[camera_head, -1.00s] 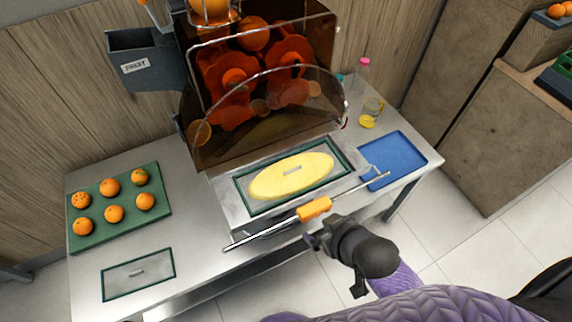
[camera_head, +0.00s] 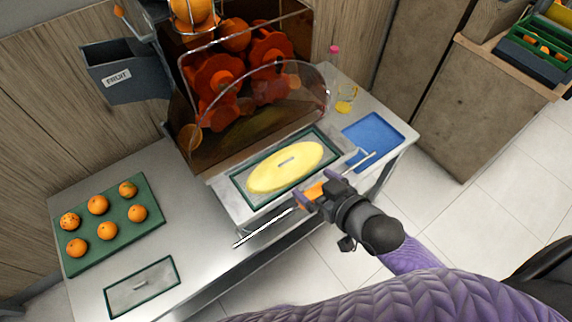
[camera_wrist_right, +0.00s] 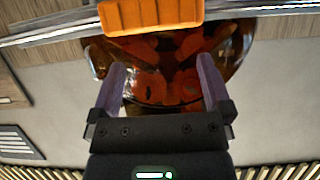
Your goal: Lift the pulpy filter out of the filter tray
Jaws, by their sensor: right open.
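The pulpy filter (camera_head: 262,180), heaped with yellow pulp and showing a small handle on top, sits in the filter tray (camera_head: 236,193) at the front of the juicer. My right gripper (camera_head: 300,191) is open just in front of the tray, beside a long metal rod with an orange grip (camera_head: 313,191). In the right wrist view, the orange grip (camera_wrist_right: 150,15) lies beyond the open fingers (camera_wrist_right: 163,75), with nothing clearly held between them. The gripper partly hides the rod in the head view. My left gripper is not in view.
A flat filter with a handle (camera_head: 142,284) lies at the counter's front left. A green tray (camera_head: 90,259) holds several oranges. A blue tray (camera_head: 388,130) lies right of the filter tray. The juicer (camera_head: 240,100) stands behind.

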